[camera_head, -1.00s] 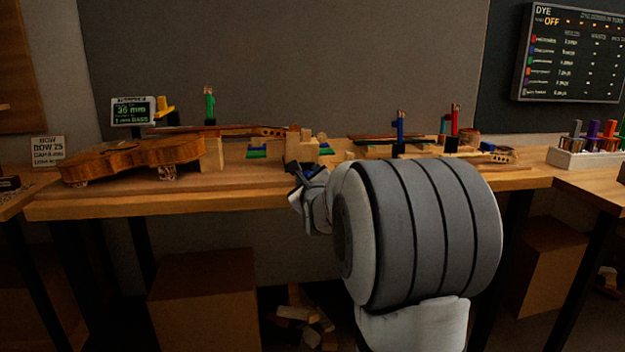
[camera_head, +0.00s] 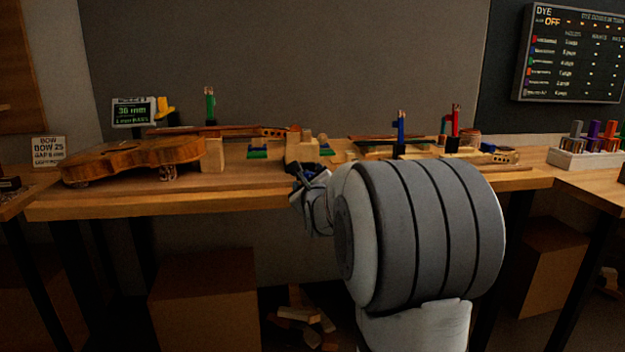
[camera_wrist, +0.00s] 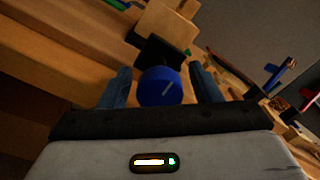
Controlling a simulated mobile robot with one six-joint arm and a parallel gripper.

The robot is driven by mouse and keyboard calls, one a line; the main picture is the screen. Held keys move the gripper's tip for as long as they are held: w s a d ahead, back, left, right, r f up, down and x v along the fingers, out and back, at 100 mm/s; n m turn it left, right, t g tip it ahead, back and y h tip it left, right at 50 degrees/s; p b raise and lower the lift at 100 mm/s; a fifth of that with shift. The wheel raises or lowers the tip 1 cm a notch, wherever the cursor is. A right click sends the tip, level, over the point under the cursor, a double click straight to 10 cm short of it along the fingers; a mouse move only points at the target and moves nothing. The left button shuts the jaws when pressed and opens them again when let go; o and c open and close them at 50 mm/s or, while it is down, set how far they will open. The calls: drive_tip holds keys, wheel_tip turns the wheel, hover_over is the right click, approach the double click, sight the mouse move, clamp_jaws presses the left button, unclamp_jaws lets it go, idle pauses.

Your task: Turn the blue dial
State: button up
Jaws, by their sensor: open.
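The blue dial (camera_wrist: 160,87) is round with a pale slanted line on its face. In the wrist view it lies between the two fingers of my gripper (camera_wrist: 162,88), which is open with a finger on each side. Dark gaps show beside the dial, and I cannot tell whether either finger touches it. A black block (camera_wrist: 160,52) stands directly behind the dial. In the head view my gripper (camera_head: 306,170) is at the front edge of the bench, and the dial is mostly hidden there.
The wooden bench (camera_head: 130,203) carries a violin (camera_head: 135,157) at left. A blue post (camera_head: 401,128) and a red post (camera_head: 455,122) stand behind my arm. A white rack (camera_head: 590,158) is at far right. Wooden blocks (camera_head: 302,148) stand just behind my gripper.

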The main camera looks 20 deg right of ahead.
drive_tip(key=p+v, duration=0.1)
drive_tip(key=v, duration=0.6)
drive_tip(key=shift+s, duration=0.35)
drive_tip(key=shift+a+r, duration=0.1)
drive_tip(key=s+a+r+n+g+y+p, duration=0.1)
drive_tip(key=s+a+r+n+g+p, duration=0.3)
drive_tip(key=s+n+p, duration=0.5)
drive_tip(key=s+a+r+n+g+y+p, duration=0.2)
drive_tip(key=s+a+r+n+g+p, duration=0.2)
drive_tip(key=s+n+p, duration=0.5)
drive_tip(key=s+a+r+n+g+y+p, duration=0.2)
drive_tip(key=s+a+r+n+g+p, duration=0.2)
drive_tip(key=s+n+p, duration=0.6)
drive_tip(key=shift+a+r+n+g+p, duration=0.2)
drive_tip(key=shift+a+n+g+p, duration=0.45)
drive_tip(key=shift+a+n+g, duration=1)
drive_tip(key=shift+a+n+t, duration=0.25)
